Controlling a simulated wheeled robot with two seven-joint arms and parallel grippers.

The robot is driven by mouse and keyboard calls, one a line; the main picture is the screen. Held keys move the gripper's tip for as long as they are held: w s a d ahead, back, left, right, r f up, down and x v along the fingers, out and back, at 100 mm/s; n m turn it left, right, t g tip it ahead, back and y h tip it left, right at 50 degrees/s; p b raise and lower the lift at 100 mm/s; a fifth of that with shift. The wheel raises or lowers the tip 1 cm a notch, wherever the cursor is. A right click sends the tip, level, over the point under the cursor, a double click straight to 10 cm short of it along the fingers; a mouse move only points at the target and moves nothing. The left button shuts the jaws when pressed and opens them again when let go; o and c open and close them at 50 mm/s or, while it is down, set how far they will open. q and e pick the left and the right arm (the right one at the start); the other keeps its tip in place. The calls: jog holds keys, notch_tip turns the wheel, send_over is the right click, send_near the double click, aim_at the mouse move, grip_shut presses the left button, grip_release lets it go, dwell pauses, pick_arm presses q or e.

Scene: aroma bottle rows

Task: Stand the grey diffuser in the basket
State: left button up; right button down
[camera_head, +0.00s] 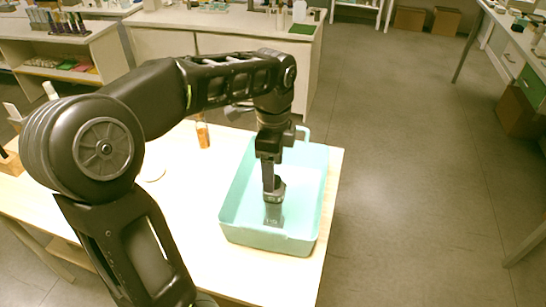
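The teal basket (322,190) stands at the right end of the pale table. The grey diffuser (273,215) is upright inside it, toward the near half, with a dark top. Its base appears at or close to the basket floor; I cannot tell whether it touches. My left gripper (270,187) reaches straight down into the basket, its fingers at the diffuser's top and seemingly shut on it. The fingers are seen edge-on and partly hide the top. My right gripper is not in view.
An amber bottle (203,134) stands on the table (190,215) left of the basket, near a pale round item (154,172). A wooden block (10,162) is at the far left.

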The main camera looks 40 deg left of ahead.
pick_arm(q)
jog(key=shift+r, duration=1.95)
